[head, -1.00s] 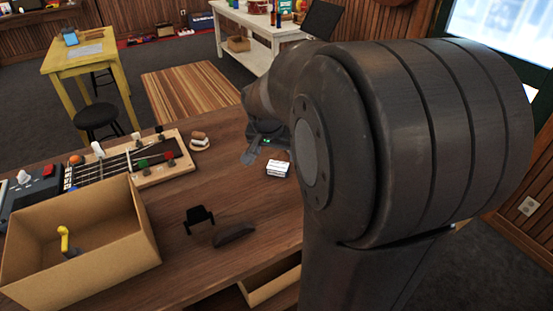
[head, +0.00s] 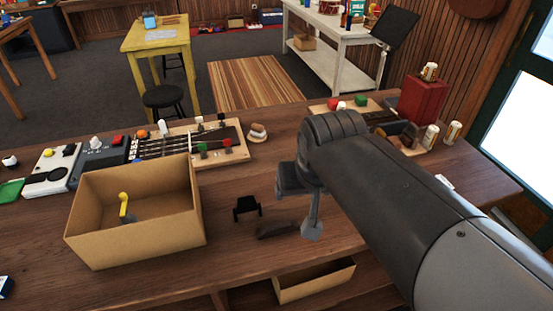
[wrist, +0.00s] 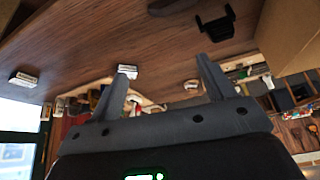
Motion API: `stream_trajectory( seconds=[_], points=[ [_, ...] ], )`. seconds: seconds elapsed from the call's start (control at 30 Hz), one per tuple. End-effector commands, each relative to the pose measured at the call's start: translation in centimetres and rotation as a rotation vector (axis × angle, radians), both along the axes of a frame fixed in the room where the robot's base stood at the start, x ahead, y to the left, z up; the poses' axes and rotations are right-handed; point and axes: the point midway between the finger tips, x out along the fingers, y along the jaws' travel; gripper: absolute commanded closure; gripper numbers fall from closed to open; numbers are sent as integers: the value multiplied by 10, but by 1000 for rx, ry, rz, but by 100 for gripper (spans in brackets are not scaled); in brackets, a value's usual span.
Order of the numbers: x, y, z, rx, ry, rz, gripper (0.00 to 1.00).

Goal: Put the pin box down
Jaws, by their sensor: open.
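My gripper (head: 311,228) is open and empty over the front part of the wooden workbench, just right of a dark oblong object. Its two spread fingers (wrist: 162,69) show in the wrist view with nothing between them. Two small white boxes lie on the bench in the wrist view: one (wrist: 127,71) beyond a fingertip, the other (wrist: 23,79) farther left. Either may be the pin box; I cannot read the labels. In the head view one white box (head: 445,181) shows partly past my arm; the other is hidden behind the arm.
An open cardboard box (head: 135,240) with a yellow-handled tool stands left. A black stand (head: 246,205) and the dark oblong object (head: 277,230) lie near my gripper. A ukulele neck on a board (head: 190,145), a red box (head: 420,100) and cans stand behind.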

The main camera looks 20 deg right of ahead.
Motion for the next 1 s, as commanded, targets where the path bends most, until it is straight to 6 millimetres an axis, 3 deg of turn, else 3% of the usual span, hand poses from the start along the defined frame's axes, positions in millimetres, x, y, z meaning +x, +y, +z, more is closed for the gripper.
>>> stream_trajectory(
  seconds=[0.1, 0.23, 1.0],
  points=[
    [-20, 13, -3, -8, -19, 88, 25],
    [-30, 19, -6, -13, -28, 137, 25],
    [-32, 20, -7, -13, -28, 146, 25]
  ],
)
